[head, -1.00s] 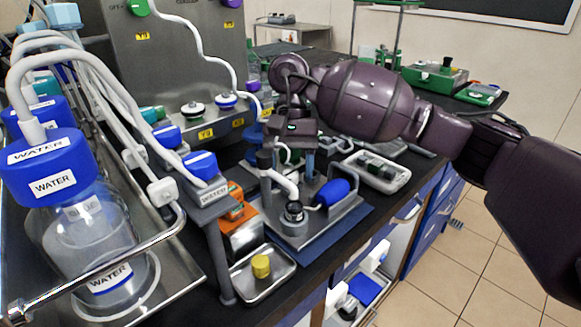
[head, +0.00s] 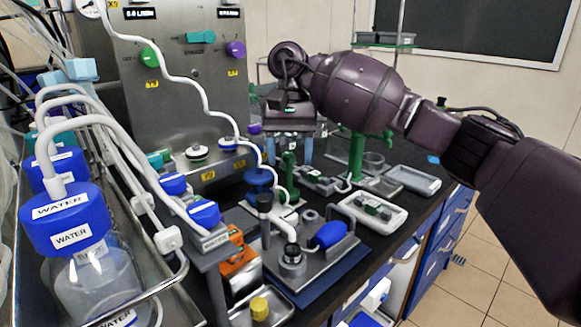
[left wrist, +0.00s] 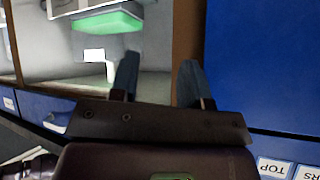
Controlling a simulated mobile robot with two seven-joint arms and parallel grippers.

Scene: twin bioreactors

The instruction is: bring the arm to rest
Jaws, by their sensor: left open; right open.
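My right gripper (head: 288,156) is in the head view, its dark arm coming in from the right. My left gripper (left wrist: 158,72) shows only in the left wrist view, open and empty, before an open cabinet compartment and blue fronts.
Water bottles with blue caps (head: 66,221) and looping tubes crowd the left. A steel panel (head: 185,100) stands behind. A white tray (head: 368,213), a grey tray (head: 414,181) and a green stand (head: 357,155) are right of the gripper. The floor at right is clear.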

